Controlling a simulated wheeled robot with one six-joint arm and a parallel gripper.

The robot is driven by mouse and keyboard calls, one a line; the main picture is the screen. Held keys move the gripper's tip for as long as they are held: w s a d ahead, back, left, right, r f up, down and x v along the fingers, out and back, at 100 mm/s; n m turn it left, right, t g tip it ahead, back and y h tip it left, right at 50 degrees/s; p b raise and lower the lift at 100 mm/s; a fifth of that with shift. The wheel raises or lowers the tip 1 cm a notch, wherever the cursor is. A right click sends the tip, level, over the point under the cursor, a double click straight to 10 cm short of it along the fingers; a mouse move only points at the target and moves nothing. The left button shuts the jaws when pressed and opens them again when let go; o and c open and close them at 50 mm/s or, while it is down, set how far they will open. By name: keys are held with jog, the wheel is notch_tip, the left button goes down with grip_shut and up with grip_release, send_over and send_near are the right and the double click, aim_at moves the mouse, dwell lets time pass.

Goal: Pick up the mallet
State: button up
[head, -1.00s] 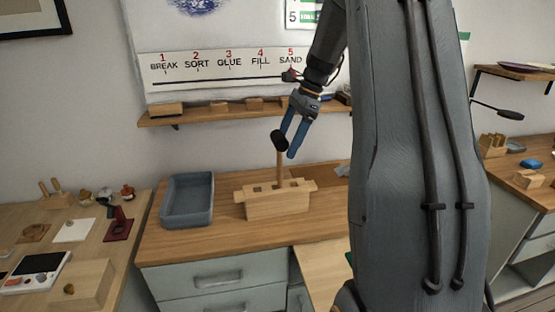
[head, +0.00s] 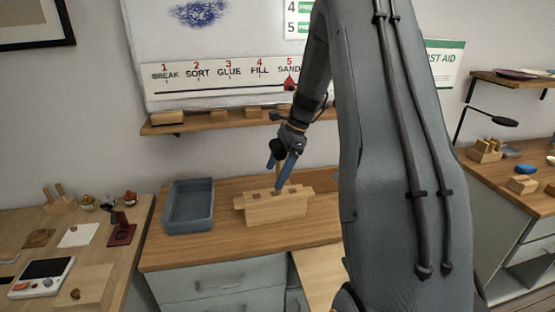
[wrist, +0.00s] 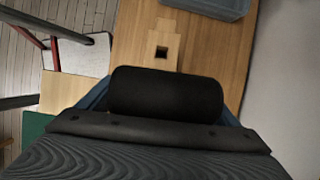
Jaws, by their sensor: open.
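The mallet's black cylindrical head (head: 278,148) shows at my gripper (head: 275,177) in the head view. In the wrist view the black head (wrist: 165,93) fills the middle, with a blue finger edge on each side. My gripper is open, its blue fingers pointing down around the mallet's head, just above the wooden rack (head: 276,212). I cannot tell whether the fingers touch the mallet. The rack, with square holes in its top, stands on the wooden counter (head: 205,250).
A blue-grey tray (head: 188,208) stands left of the rack. A wall shelf (head: 212,123) with wooden blocks is behind. The left table (head: 85,258) holds several small items and a white device (head: 42,277). My arm covers the counter's right part.

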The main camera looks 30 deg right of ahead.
jog(key=c, duration=1.4)
jog(key=shift+r, duration=0.15)
notch_tip(320, 180, up, 17)
jog(key=b, duration=0.5)
jog(key=shift+r, duration=0.4)
